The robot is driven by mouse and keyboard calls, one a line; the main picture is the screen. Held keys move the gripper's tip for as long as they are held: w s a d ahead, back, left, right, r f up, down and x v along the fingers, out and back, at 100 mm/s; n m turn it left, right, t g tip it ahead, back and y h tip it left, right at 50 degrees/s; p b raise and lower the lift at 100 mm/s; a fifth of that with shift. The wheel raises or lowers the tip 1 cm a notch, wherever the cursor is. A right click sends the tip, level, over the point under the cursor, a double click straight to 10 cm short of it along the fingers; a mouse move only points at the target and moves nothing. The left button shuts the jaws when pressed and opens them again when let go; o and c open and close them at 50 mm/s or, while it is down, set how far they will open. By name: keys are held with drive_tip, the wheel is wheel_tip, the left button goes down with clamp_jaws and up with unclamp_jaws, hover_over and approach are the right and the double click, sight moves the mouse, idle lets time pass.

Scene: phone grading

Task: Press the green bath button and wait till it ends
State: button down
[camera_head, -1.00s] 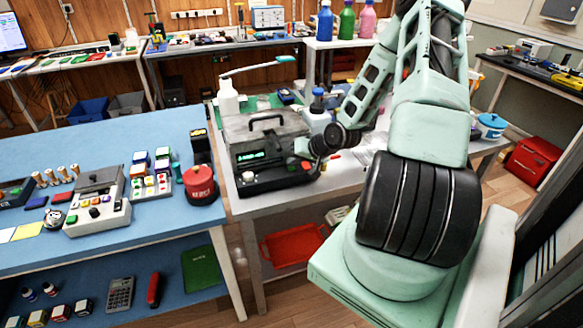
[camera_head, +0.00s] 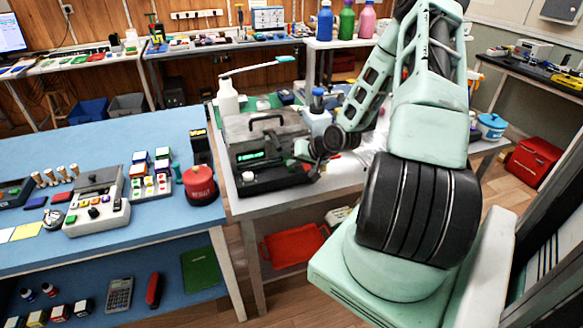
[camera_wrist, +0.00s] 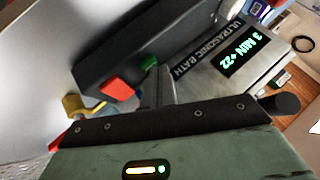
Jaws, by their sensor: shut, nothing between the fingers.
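The ultrasonic bath (camera_head: 240,132) is a grey and black box with a top handle on the grey table. Its label and lit green display (camera_wrist: 243,52), reading about "3 MIN +22", show in the wrist view. The green button (camera_wrist: 149,61) sits on the dark panel, partly hidden behind my fingers. A larger red button (camera_wrist: 117,90) lies beside it. My gripper (camera_wrist: 155,80) is shut and empty, its tips right at the green button; I cannot tell whether they touch or press it. In the head view my gripper (camera_head: 303,150) is at the bath's right front.
A white pump bottle (camera_head: 228,100) stands behind the bath, and a blue-capped bottle (camera_head: 317,118) stands near its right rear. A red jar (camera_head: 200,183) is on the blue table to the left. A yellow part (camera_wrist: 84,105) lies near my gripper in the wrist view.

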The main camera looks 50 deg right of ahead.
sight(294, 169)
drive_tip(key=shift+r, duration=0.1)
drive_tip(key=shift+r+p, duration=0.75)
drive_tip(key=shift+p, duration=0.15)
wheel_tip(294, 169, up, 5)
drive_tip(key=p, duration=0.5)
drive_tip(key=shift+r, duration=0.1)
idle(0.3)
